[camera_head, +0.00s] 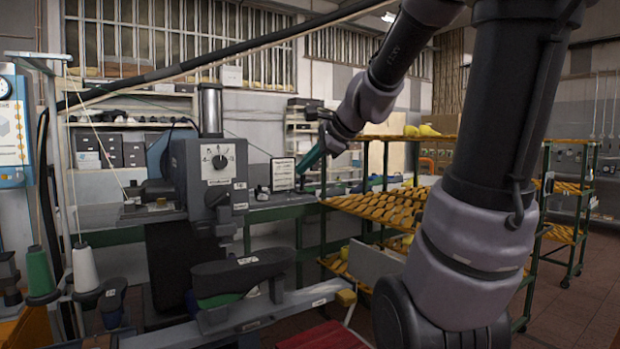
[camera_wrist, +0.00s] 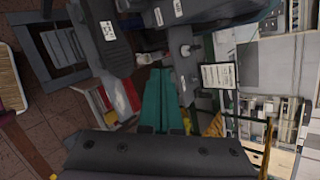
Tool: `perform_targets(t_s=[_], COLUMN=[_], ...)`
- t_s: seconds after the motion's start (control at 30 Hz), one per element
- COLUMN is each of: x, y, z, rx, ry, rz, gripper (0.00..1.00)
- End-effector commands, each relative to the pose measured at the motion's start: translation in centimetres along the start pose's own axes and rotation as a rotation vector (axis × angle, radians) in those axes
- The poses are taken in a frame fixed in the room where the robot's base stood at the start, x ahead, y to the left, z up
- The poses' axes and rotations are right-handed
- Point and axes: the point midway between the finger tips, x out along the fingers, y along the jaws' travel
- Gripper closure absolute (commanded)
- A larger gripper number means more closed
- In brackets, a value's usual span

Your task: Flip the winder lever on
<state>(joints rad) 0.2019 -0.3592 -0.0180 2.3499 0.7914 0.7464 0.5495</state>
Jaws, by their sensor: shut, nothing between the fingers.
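My gripper (camera_head: 308,160) has teal fingers and is raised in front of the shelving, right of the grey machine (camera_head: 205,165). In the wrist view its fingers (camera_wrist: 163,72) lie together, with nothing between them. The machine has a round dial, a dark side knob (camera_head: 238,185) and labels. The wrist view shows a small dark knob with a stem (camera_wrist: 190,50) and a pale fitting (camera_wrist: 150,58) just beyond the fingertips. I cannot tell which part is the winder lever. My gripper is not seen touching any of these parts.
A black shoe-last form (camera_head: 240,272) sits on the arm below the machine. Thread cones, green (camera_head: 39,272) and white (camera_head: 85,270), stand at left. Racks with yellow-orange shelves (camera_head: 375,205) stand behind my arm. A framed notice (camera_head: 283,174) stands on the back bench.

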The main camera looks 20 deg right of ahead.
Motion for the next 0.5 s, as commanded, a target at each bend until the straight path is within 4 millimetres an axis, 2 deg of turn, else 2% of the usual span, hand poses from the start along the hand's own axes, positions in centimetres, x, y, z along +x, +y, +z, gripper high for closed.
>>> perform_targets(t_s=[0.03,0.1,0.2,0.33,0.4,0.5], x=[1.4,2.9,4.3,5.3,5.6,5.7], y=[-2.1,-4.7,-7.4,-9.2,-9.7,-9.9], z=[-2.2,-5.0,-9.1,-12.9,-14.0,-14.5], rx=[0.207,0.483,0.808,1.075,1.148,1.187], ry=[0.001,-0.004,-0.011,-0.022,-0.026,-0.029], rz=[-0.041,-0.110,-0.197,-0.276,-0.299,-0.312], gripper=[1.00,1.00,1.00,1.00,1.00,1.00])
